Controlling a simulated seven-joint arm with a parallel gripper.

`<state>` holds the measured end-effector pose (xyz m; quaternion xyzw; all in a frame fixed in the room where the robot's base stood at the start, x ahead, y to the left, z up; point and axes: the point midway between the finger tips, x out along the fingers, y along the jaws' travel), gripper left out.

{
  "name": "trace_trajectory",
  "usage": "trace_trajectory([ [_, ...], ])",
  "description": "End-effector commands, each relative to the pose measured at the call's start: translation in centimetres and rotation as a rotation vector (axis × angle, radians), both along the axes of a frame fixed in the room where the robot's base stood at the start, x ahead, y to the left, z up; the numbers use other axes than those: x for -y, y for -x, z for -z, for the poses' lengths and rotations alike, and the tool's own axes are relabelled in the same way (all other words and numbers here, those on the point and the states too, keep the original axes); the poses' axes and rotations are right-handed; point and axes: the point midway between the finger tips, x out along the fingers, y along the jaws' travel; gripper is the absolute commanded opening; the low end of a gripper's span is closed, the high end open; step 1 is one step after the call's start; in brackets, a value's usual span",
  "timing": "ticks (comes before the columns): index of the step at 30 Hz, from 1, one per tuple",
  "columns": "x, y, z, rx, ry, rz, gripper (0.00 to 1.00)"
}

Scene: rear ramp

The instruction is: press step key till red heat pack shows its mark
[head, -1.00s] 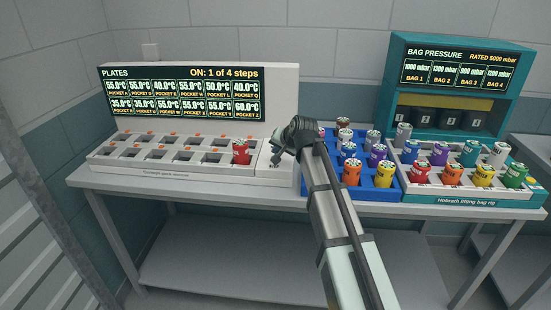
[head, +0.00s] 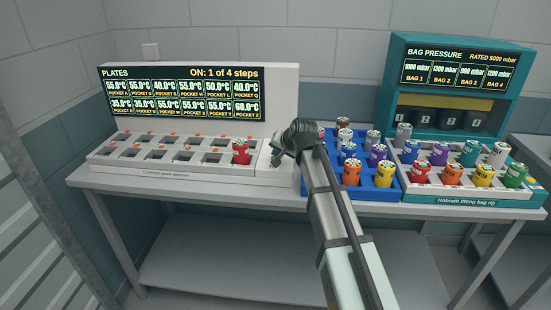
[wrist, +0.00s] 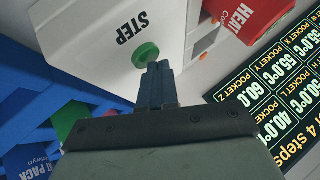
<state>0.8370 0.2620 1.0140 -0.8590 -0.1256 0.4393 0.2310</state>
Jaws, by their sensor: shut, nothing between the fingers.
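The red heat pack (head: 241,152) stands upright in the right-hand front pocket of the white plate unit (head: 110,161); part of it also shows in the wrist view (wrist: 245,15). The unit's display (head: 183,95) reads "ON: 1 of 4 steps", and its pocket Z line reads 60.0°C. The green step key (wrist: 146,54) lies on a white panel beside the word STEP. My gripper (wrist: 158,66) is shut and empty, its fingertips at the key's edge in the picture; I cannot tell whether they touch it. In the head view my gripper (head: 277,160) is over the unit's right end, hiding the key.
A blue rack (head: 389,190) with several coloured packs stands right of the unit. Beyond it is the teal bag rig (head: 480,198), with more packs and a BAG PRESSURE display (head: 457,72). The other plate pockets look empty. The bench's front edge (head: 200,196) is clear.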

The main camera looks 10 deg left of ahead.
Motion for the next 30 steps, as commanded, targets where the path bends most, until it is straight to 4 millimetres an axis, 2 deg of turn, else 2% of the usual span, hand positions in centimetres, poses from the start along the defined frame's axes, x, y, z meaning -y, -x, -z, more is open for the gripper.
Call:
trace_trajectory([
  [22, 0.0, 0.01, 0.44, -0.001, 0.0, -0.001, 0.0],
  [30, -0.01, -0.02, -0.41, 0.0, 0.0, 0.0, 0.0],
])
